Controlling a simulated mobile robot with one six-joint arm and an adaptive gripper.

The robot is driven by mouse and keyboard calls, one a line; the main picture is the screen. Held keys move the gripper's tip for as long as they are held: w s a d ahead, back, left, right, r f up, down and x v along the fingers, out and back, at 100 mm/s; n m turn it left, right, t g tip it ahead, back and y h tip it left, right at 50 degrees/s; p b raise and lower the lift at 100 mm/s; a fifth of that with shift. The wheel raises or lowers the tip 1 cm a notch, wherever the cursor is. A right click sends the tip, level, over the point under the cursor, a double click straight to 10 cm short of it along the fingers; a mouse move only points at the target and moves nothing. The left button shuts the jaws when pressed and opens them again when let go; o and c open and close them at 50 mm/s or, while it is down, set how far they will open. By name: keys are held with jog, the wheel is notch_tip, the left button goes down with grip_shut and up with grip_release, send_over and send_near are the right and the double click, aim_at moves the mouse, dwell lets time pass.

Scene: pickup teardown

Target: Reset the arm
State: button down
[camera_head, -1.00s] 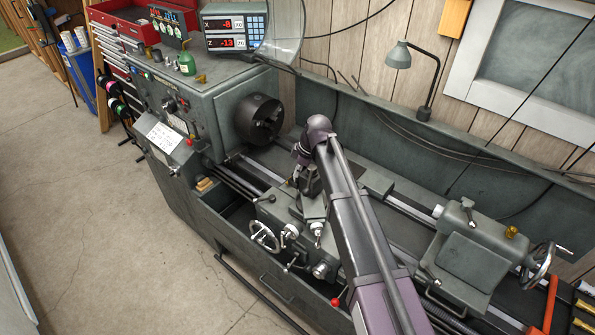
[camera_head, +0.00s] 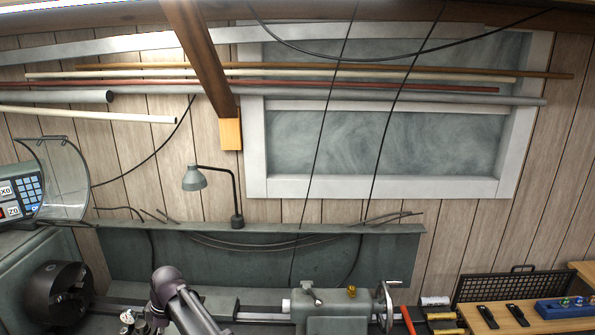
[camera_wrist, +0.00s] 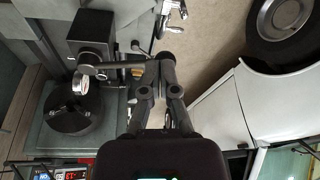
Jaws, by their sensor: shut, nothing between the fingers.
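My arm (camera_head: 185,305) rises from the bottom edge of the head view, with its wrist joint bent over the lathe bed. My gripper (camera_wrist: 158,64) shows in the wrist view with its two dark fingers close together and nothing held. In the head view the gripper is mostly cut off by the bottom edge and hidden by the arm.
The lathe chuck (camera_head: 60,293) stands left of my arm, the tailstock (camera_head: 325,308) to the right. A lamp (camera_head: 194,178) rises behind the splash guard (camera_head: 120,262). In the wrist view a white vehicle body (camera_wrist: 240,105) and a wheel (camera_wrist: 283,25) lie at the right.

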jog(key=w+d+f+m+b, duration=0.2)
jog(key=d+f+m+b, duration=0.15)
jog(key=d, duration=0.65)
jog(key=w+d+f+m+t+h+b, duration=0.1)
jog(key=w+d+f+m+b, duration=0.2)
jog(key=d, duration=0.7)
jog(key=w+d+f+m+b, duration=0.1)
jog(key=d+f+m+b, duration=0.3)
jog(key=d, duration=0.7)
jog(key=s+d+f+m+b, duration=0.2)
jog(key=d+f+m+b, duration=0.1)
jog(key=d, duration=0.6)
jog(key=s+d+f+m+h+b, duration=0.1)
jog(key=s+d+f+m+b, duration=0.2)
jog(key=d, duration=0.6)
jog(key=s+d+f+m+b, duration=0.2)
jog(key=d+f+m+b, duration=0.1)
jog(key=d, duration=0.6)
jog(key=shift+s+f+m+h, duration=0.4)
jog(key=shift+f+m, duration=0.45)
jog(key=shift+m, duration=0.2)
